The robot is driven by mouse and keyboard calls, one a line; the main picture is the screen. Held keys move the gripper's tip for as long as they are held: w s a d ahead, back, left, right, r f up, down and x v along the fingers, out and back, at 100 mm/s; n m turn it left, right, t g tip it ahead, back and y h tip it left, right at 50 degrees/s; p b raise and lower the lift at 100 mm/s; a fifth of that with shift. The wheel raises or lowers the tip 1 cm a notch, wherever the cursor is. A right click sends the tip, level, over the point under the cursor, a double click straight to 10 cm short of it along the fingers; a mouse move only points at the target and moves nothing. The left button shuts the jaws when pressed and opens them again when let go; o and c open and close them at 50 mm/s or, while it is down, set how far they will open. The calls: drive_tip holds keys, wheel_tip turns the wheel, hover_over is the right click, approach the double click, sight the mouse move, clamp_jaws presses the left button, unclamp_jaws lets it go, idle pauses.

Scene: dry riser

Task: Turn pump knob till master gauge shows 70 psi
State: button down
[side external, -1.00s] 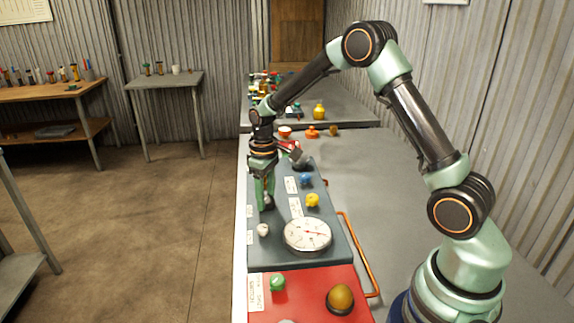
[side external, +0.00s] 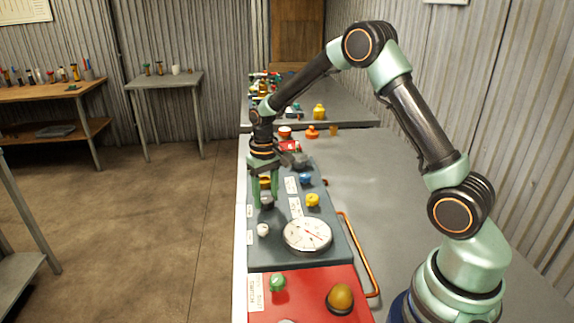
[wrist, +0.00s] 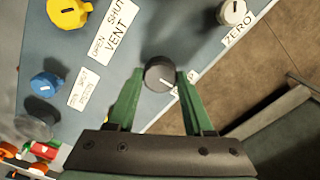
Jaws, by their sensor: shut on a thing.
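My gripper (side external: 265,201) points down at the dark panel, its green fingers on either side of a dark grey round knob (side external: 268,203). In the wrist view the knob (wrist: 160,73) sits between the fingertips of my gripper (wrist: 158,76), with a pale pointer line toward the lower right. The fingers are shut on the knob. A label beside the knob is partly hidden by the right finger. The white dial gauge (side external: 307,236) lies on the panel nearer the camera, with a red needle; its numbers are too small to read.
A white knob (side external: 263,230) marked ZERO stands close to my gripper. Yellow (side external: 312,200) and blue (side external: 306,179) knobs are to the right, beside a VENT label (wrist: 117,33). A red panel (side external: 310,306) with green and amber knobs and a copper rail (side external: 358,252) lie nearer.

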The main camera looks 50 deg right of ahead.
sight(266, 198)
drive_tip(key=shift+c, duration=1.4)
unclamp_jaws()
drive_tip(key=shift+r, duration=0.1)
wheel_tip(266, 198, up, 12)
